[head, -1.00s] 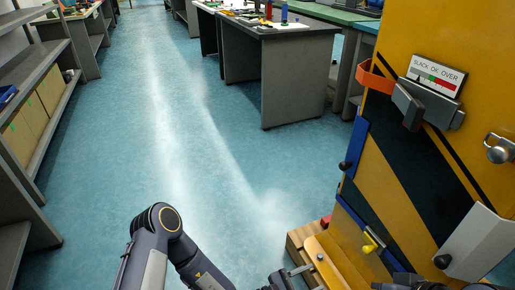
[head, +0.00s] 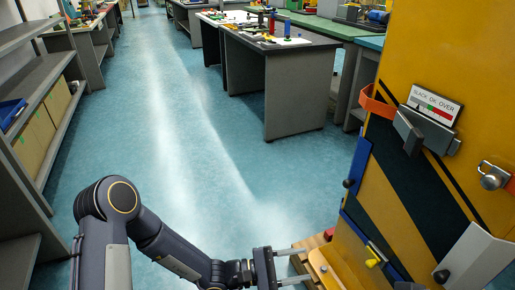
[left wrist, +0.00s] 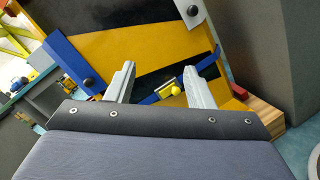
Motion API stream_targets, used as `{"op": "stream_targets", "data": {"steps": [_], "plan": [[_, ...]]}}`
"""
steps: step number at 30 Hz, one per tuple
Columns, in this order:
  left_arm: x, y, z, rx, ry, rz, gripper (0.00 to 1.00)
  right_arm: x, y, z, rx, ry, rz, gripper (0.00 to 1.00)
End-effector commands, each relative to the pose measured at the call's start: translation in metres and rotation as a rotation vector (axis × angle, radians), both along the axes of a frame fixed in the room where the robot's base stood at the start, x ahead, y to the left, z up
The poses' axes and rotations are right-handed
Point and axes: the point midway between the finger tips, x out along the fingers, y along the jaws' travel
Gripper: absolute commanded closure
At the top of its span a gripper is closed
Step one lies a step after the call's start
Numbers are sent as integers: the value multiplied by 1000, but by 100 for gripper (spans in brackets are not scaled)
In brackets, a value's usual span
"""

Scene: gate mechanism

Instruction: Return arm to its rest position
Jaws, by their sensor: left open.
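My left arm comes in from the lower left of the head view. Its gripper (head: 303,265) is open and empty, with two grey fingers spread beside the lower left edge of the yellow and black gate panel (head: 400,75). In the left wrist view the open fingers (left wrist: 160,72) point toward the panel (left wrist: 130,40), with a yellow knob (left wrist: 174,90) on a blue bar showing between them. I cannot tell whether a finger touches anything. The panel carries a label reading SLACK OK OVER (head: 435,105) with a grey lever block below it. My right gripper does not show.
An orange loop (head: 376,104) and a metal latch (head: 492,176) stick out from the panel. A wooden block (head: 312,243) lies by its foot. Shelves (head: 35,90) stand at left and a grey bench (head: 285,85) behind. The blue floor between is clear.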

Motion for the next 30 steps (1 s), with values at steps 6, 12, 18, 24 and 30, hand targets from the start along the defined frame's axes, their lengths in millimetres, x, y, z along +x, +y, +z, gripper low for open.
{"op": "stream_targets", "data": {"steps": [6, 12, 18, 24, 30], "plan": [[-30, 50, 127, 157, -292, -180, 52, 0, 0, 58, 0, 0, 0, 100], [-71, 107, 204, 413, -537, -306, 52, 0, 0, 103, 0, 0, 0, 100], [-107, 171, 260, 737, -736, -347, 52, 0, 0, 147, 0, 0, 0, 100], [-134, 237, 306, 1093, -882, -296, 52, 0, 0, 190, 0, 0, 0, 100], [-150, 285, 334, 1358, -954, -206, 52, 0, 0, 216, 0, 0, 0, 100]]}}
